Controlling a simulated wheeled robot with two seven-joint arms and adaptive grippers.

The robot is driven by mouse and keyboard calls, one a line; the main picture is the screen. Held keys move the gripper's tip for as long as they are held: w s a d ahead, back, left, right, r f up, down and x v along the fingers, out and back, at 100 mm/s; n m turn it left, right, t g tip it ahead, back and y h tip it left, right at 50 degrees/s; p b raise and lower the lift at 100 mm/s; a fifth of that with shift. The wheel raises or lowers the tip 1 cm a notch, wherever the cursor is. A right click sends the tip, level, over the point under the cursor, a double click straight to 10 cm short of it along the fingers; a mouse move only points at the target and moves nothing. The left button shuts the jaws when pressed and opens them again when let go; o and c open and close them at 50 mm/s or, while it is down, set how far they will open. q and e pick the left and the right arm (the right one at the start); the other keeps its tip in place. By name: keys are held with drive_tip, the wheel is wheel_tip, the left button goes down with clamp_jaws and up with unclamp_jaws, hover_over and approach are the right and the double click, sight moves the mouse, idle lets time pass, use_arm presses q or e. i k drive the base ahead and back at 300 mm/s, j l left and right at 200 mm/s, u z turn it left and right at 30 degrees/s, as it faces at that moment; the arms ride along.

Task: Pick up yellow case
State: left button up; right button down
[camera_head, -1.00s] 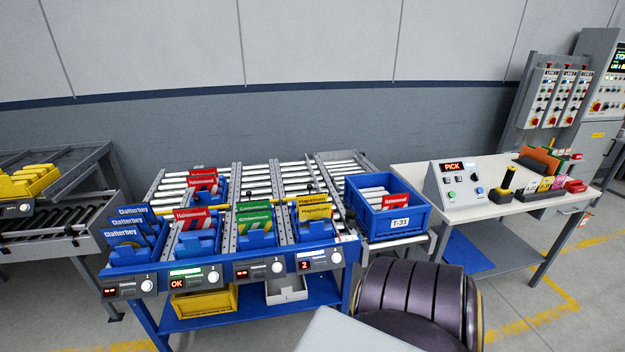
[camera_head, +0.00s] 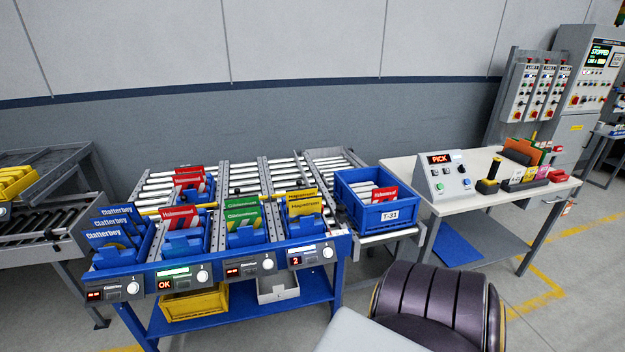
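Two yellow cases (camera_head: 304,204) with dark lettering stand upright, one behind the other, in a blue bin at the right-hand lane of the roller rack (camera_head: 232,263). The display under that lane reads 2. The lower part of the cases is hidden by the bin front. Neither of my grippers shows in the view.
Blue, red and green cases (camera_head: 241,212) fill the other lanes. A blue tote (camera_head: 375,217) labelled T-31 holds a red case, right of the rack. A white table (camera_head: 470,196) carries a PICK control box (camera_head: 443,179).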

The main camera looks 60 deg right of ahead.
sight(298, 208)
drive_tip(key=j+z, duration=0.1)
drive_tip(key=z, duration=0.4)
drive_tip(key=j+z, duration=0.1)
drive_tip(key=z, duration=0.35)
drive_tip(key=j+z, duration=0.1)
drive_tip(key=z, duration=0.4)
drive_tip(key=j+z, duration=0.1)
drive_tip(key=z, duration=0.35)
